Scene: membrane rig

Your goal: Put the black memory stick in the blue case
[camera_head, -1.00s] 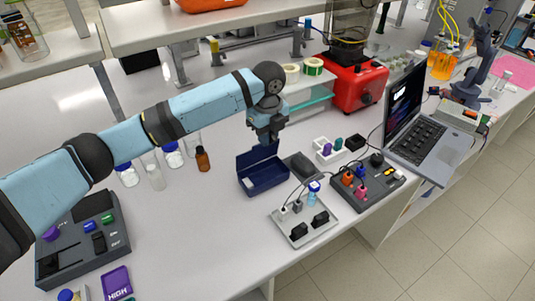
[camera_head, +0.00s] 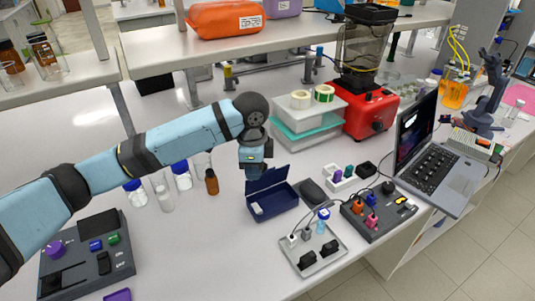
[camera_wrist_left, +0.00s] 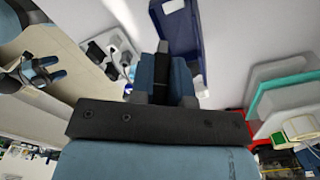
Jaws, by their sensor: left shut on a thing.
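The blue case (camera_head: 275,204) stands open on the bench, its lid raised at the back. A small pale piece shows at the left inside it. My left gripper (camera_head: 254,174) is just behind and above the left part of the lid, pointing down. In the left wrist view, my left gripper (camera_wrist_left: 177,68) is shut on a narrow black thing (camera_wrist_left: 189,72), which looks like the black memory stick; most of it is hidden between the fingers. The blue case (camera_wrist_left: 186,28) shows beyond the fingertips.
A grey tray (camera_head: 318,262) with plugs and a blue-capped vial stands in front of the case. Amber (camera_head: 211,182) and clear bottles stand left. A shelf overhangs behind.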

